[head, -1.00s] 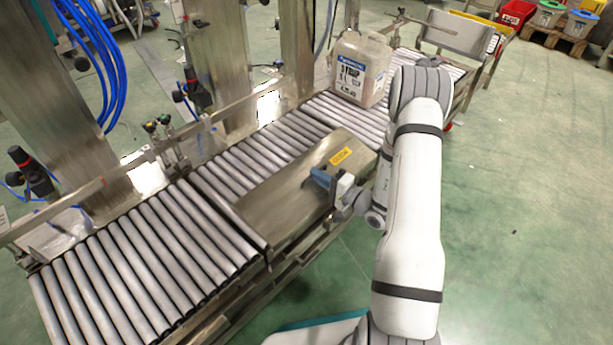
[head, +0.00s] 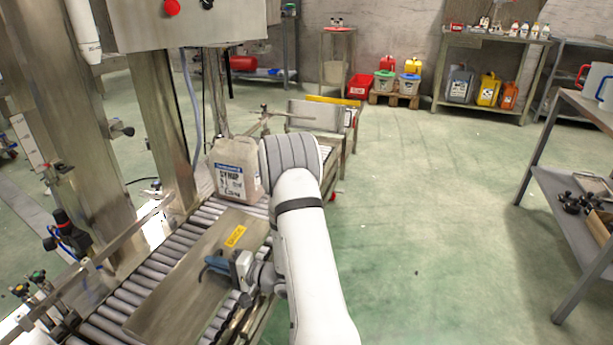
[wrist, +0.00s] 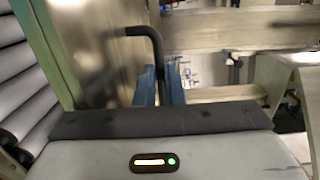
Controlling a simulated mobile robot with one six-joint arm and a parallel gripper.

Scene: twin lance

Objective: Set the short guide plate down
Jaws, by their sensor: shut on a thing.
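The short guide plate (head: 185,285) is a flat brushed-metal plate with a yellow label. It lies flat over the conveyor rollers; I cannot tell whether it touches them or hangs just above. My gripper (head: 216,266) is at the plate's right side, with its blue fingers shut on the plate's handle. In the wrist view, the fingers (wrist: 160,88) close around a black bent handle (wrist: 146,32), and the plate's metal face (wrist: 95,50) shows to the left. The handle's lower end is hidden behind my gripper body.
A beige jerrycan (head: 232,172) stands on the roller conveyor (head: 112,312) just beyond the plate. Steel posts and a guide rail (head: 125,240) line the left side. A grey shelf table (head: 565,200) stands at right. The green floor between is clear.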

